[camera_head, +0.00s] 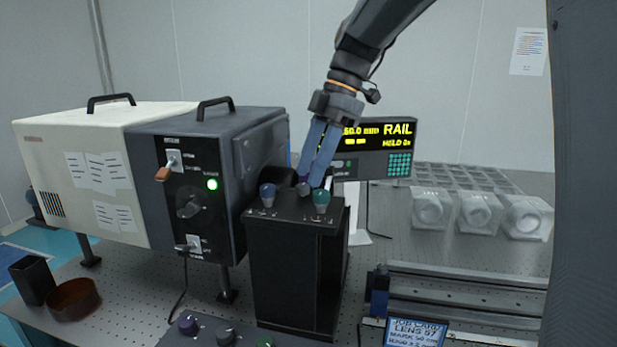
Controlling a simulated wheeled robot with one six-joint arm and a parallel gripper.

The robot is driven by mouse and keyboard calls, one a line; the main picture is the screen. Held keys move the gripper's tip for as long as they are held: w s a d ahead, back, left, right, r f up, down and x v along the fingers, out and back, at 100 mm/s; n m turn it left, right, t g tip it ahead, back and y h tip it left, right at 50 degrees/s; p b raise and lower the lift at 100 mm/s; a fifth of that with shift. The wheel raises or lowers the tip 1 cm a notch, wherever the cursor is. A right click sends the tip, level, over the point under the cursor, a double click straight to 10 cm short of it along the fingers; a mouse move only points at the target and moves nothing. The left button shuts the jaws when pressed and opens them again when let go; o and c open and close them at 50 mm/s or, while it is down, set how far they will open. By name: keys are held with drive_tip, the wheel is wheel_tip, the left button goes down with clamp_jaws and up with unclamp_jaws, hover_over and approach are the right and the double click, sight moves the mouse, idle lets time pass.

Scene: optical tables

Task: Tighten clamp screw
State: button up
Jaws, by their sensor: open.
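My gripper (310,180) comes down from the upper right with its two blue fingers apart, just above the top of a tall black box (290,280). A grey round knob (304,188) shows right at the fingertips; I cannot tell whether they touch it. A blue-grey knob (268,194) stands to its left and a teal knob (321,199) to its right on the same box. I cannot make out for sure which part is the clamp screw. A rail (460,296) lies at the lower right with a small dark blue block (380,290) at its left end.
A display reading "RAIL" and "HELD" (390,148) stands behind the gripper. A large dark-fronted cabinet (185,245) stands left. A low knob panel (190,338), a job card (415,333), a brown dish (73,297) and several clear-cased parts (478,212) surround the black box.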

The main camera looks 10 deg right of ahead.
drive_tip(key=v, duration=0.5)
drive_tip(key=shift+d+r+b, duration=0.1)
drive_tip(key=shift+r+b, duration=0.05)
drive_tip(key=shift+b, duration=0.15)
